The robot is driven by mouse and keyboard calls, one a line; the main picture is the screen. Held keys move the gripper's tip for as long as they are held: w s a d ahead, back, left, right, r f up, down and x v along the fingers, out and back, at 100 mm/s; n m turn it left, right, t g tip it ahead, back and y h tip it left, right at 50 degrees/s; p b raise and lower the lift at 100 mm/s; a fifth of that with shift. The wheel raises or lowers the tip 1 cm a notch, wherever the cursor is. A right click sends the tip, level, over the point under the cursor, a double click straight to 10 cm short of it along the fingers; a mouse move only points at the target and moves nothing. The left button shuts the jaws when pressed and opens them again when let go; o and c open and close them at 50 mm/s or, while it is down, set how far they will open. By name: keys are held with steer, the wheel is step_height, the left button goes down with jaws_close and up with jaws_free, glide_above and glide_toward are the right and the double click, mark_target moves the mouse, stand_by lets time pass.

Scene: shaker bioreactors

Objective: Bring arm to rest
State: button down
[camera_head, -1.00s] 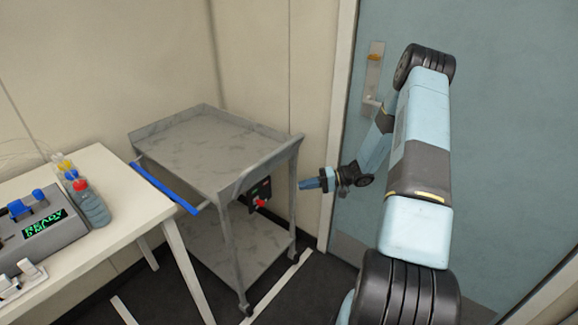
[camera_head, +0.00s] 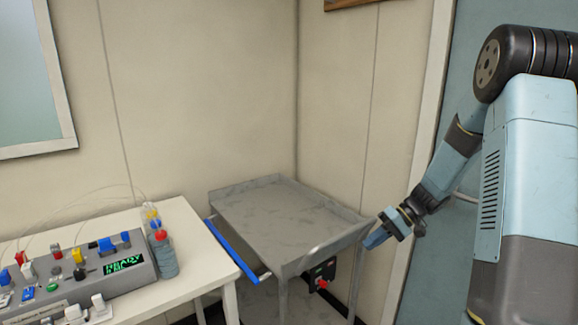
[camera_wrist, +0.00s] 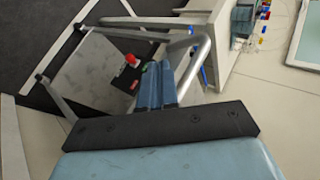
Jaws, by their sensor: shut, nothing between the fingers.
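My gripper (camera_head: 376,238) is at the end of my blue and black arm, on the right side of the head view. It appears beside the right end of the grey cart (camera_head: 285,215), near its handle; whether it touches cannot be told. In the wrist view my gripper's blue fingers (camera_wrist: 157,86) are together with nothing between them. Behind them are the cart's frame, its shelf and a black box with a red knob (camera_wrist: 131,60).
A white table (camera_head: 200,265) at left carries a control box (camera_head: 75,282) and a red-capped bottle (camera_head: 163,254). A blue bar (camera_head: 236,252) runs along the cart's near left side. The black box (camera_head: 320,273) shows under the cart. A door stands behind my arm.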

steer(key=s+r+m+t+h, duration=0.2)
steer(key=s+r+t+h, duration=0.5)
steer(key=s+r, duration=1.6)
steer(key=s+h, duration=0.3)
steer(key=shift+s+a+r, duration=0.15)
steer(key=shift+s+a, duration=0.2)
steer(key=shift+s, duration=0.05)
